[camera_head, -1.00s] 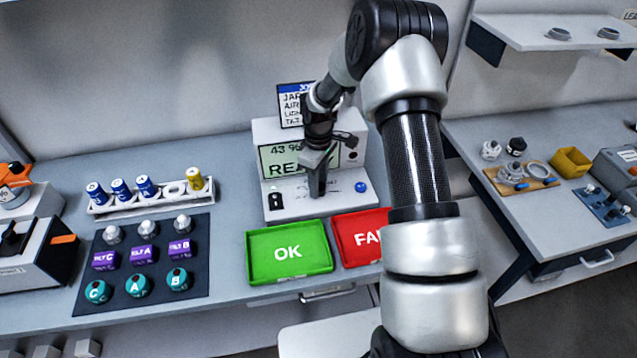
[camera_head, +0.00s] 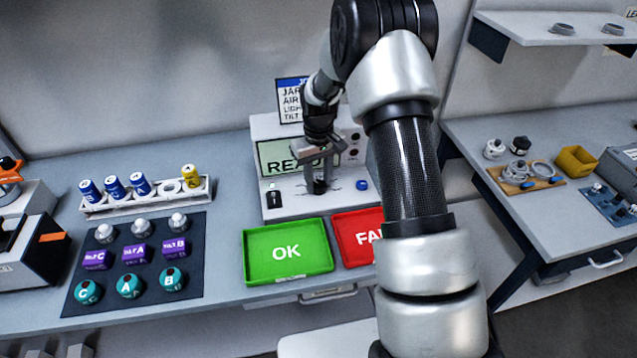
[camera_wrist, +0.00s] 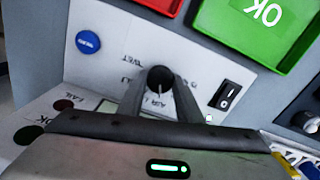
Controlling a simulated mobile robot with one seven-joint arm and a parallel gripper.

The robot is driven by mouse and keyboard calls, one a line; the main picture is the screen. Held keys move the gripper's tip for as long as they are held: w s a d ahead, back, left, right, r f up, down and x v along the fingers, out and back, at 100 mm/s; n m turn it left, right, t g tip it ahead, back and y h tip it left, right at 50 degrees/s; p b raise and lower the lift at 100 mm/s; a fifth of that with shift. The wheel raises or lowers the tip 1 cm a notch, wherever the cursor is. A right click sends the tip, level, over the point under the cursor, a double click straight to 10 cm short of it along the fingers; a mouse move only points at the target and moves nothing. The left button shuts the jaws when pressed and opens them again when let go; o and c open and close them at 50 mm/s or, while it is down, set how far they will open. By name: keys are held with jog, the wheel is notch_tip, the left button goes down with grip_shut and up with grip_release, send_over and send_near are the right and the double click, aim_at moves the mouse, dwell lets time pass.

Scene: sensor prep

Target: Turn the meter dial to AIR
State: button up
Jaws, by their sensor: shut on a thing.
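The meter (camera_head: 285,203) is a pale box with a green screen (camera_head: 270,160), partly hidden by my gripper. Its black dial (camera_wrist: 160,76) shows in the wrist view between my fingertips; in the head view the fingers mostly cover it. A pale pointer line on the dial points down the wrist picture, towards small upside-down labels that look like AIR and LI, partly covered by the fingers. I cannot tell exactly which label it meets. My gripper (camera_head: 318,187) is upright over the panel, shut on the dial, and its fingertips (camera_wrist: 160,82) flank the knob.
A blue button (camera_wrist: 88,42) and a black rocker switch (camera_wrist: 228,97) flank the dial. A green OK tray (camera_head: 287,270) and a red FAIL tray (camera_head: 350,255) lie in front. A sign (camera_head: 290,100) stands behind. A mat with jars and blocks (camera_head: 190,220) lies left.

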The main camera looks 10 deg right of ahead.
aim_at(318, 184)
jog(key=shift+m, duration=0.4)
jog(key=o, duration=1.1)
jog(key=shift+c, duration=0.2)
notch_tip(318, 184, up, 18)
jog(key=shift+f, duration=0.25)
